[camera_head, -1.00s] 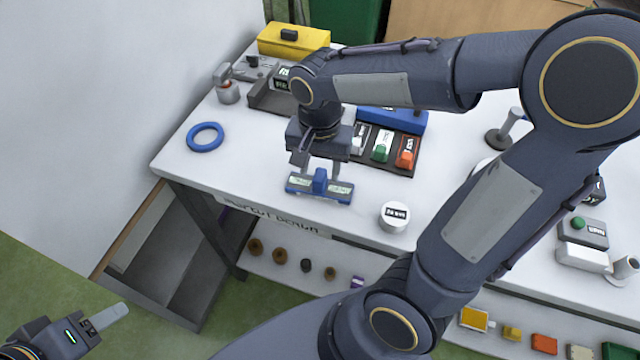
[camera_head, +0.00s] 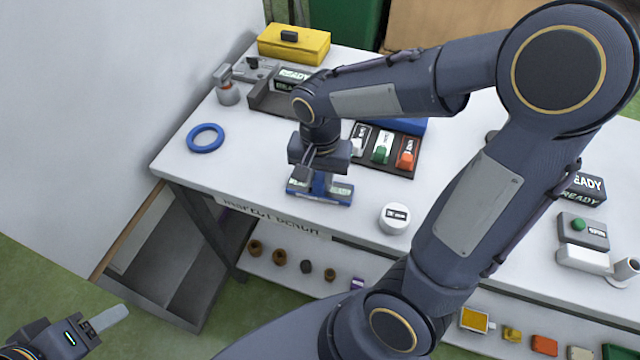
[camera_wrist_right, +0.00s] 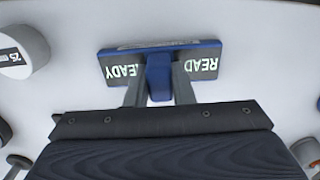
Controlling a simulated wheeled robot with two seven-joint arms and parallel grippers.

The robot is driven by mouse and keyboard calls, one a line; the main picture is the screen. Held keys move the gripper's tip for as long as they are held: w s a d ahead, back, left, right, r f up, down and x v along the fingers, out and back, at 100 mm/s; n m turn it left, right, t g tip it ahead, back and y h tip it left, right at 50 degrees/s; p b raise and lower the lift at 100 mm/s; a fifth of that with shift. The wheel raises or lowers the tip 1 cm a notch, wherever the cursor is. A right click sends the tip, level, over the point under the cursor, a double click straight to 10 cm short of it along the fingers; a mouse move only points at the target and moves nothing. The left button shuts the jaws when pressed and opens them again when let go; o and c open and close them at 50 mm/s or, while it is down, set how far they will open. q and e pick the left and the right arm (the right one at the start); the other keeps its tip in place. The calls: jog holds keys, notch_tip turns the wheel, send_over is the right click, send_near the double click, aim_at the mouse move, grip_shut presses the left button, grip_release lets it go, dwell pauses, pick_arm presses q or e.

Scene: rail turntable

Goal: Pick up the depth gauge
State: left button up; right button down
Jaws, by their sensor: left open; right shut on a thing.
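The depth gauge is most likely the blue piece (camera_head: 338,196) with a raised blue block and READY labels, lying on the white bench near its front edge. In the right wrist view, the gauge (camera_wrist_right: 206,50) has its blue block between the two fingers. My right gripper (camera_head: 320,181) reaches down over it and is shut on that block; in the right wrist view the fingertips (camera_wrist_right: 159,78) sit on either side of it. The gauge appears to rest on the bench. My left gripper (camera_head: 112,318) is at the lower left, away from the bench, open and empty.
A white round block (camera_head: 394,218) stands right of the gauge. A tray with white, green and red pieces (camera_head: 408,165) is behind it. A blue ring (camera_head: 205,138) lies at left, and a yellow box (camera_head: 294,47) at the back. The bench (camera_head: 250,172) left of the gauge is clear.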

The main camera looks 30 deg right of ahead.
aim_at(322, 177)
jog(key=shift+r, duration=0.1)
jog(key=shift+r, duration=0.55)
notch_tip(322, 177, up, 3)
jog(key=shift+s+d+f, duration=0.1)
jog(key=shift+s+f, duration=0.05)
jog(key=shift+f, duration=0.05)
jog(key=s+d+r, duration=0.3)
jog(key=s+r, duration=0.6)
jog(key=s, duration=0.4)
jog(key=shift+d, duration=0.4)
